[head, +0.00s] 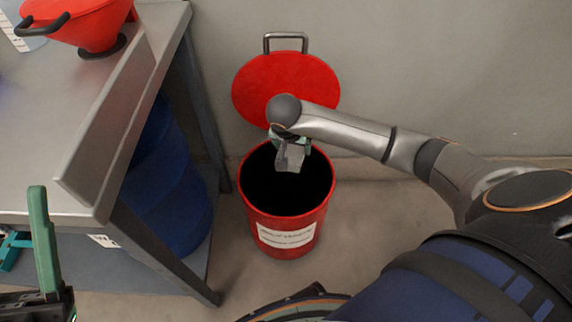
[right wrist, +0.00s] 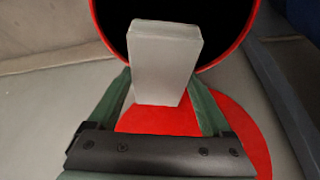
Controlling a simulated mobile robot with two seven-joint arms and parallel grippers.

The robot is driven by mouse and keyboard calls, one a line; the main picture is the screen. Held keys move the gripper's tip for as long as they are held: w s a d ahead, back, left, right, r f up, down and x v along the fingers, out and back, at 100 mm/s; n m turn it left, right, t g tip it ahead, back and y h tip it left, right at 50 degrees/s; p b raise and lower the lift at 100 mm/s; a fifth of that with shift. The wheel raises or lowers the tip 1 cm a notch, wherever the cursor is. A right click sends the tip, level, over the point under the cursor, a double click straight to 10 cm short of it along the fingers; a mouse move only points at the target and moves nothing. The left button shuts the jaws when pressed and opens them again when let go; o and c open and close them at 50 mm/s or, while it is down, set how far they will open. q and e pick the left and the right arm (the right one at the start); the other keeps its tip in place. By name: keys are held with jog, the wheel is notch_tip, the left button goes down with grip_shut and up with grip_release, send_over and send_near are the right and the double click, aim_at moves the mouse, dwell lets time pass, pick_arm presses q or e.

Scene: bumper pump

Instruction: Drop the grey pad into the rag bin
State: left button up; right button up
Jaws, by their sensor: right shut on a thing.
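The grey pad (head: 290,158) is a small block held over the mouth of the red rag bin (head: 256,226). The bin is open, with a dark inside and a white label on its front. My right gripper (head: 291,147) is shut on the pad, above the bin's opening. In the right wrist view the pad (right wrist: 164,62) stands out between the green fingers, with the bin's red rim (right wrist: 248,40) beyond it. My left gripper (head: 48,240) shows only in part at the lower left of the head view; its opening cannot be judged.
The round red lid (head: 285,85) with a metal handle stands raised behind the bin against the wall. A grey metal bench (head: 130,110) is at the left, bearing a red funnel-like container (head: 85,22). A blue drum (head: 165,185) stands under the bench.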

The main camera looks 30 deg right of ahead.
pick_arm(q)
jog(key=shift+w+d+f+b, duration=0.1)
jog(key=shift+f+b, duration=0.6)
jog(key=shift+f, duration=0.3)
jog(key=shift+w+d+f+b, duration=0.1)
jog(key=shift+f+b, duration=0.6)
jog(key=shift+f, duration=0.3)
pick_arm(e)
jog(key=shift+f, duration=2.1)
jog(key=o, duration=1)
jog(key=p+v, duration=0.4)
jog(key=v, duration=0.7)
jog(key=shift+w+d+r+p, duration=0.1)
jog(key=shift+r+p, duration=0.05)
jog(key=shift+p, duration=0.15)
jog(key=shift+s+r, duration=0.2)
jog(key=shift+r, duration=0.35)
pick_arm(q)
jog(key=r, duration=0.5)
jog(key=shift+s+a, duration=0.15)
jog(key=shift+a, duration=0.15)
pick_arm(e)
jog(key=shift+a, duration=0.2)
jog(key=shift+s, duration=0.1)
